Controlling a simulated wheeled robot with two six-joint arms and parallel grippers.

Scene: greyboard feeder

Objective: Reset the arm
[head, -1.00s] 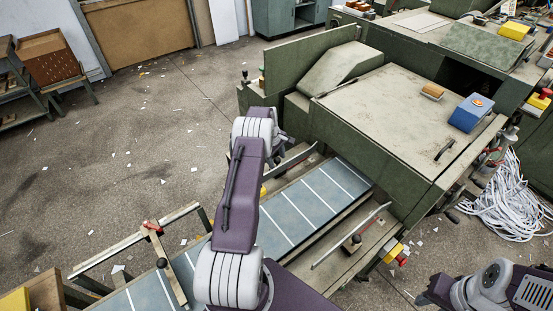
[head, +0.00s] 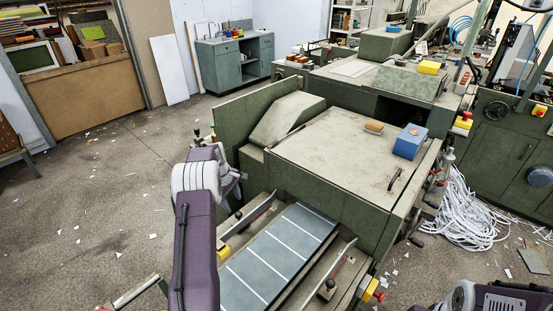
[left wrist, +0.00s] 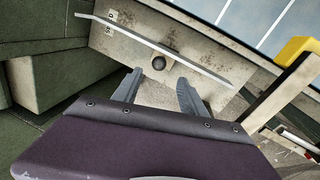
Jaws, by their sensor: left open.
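My left arm (head: 198,240) comes up from the bottom of the head view, with a purple link and a pale ribbed joint, left of the feeder's blue-grey bed (head: 275,260). My left gripper (left wrist: 158,92) shows in the left wrist view with two dark fingers apart and nothing between them. In the head view the fingers are hard to make out. Part of my right arm (head: 480,299) shows at the bottom right; its gripper is out of view.
The green feeder machine (head: 320,185) fills the middle, with a blue box (head: 410,141) and a wood-topped block (head: 374,127) on top. A heap of white strips (head: 462,212) lies on the floor at right. The floor at left is open, with scattered paper scraps.

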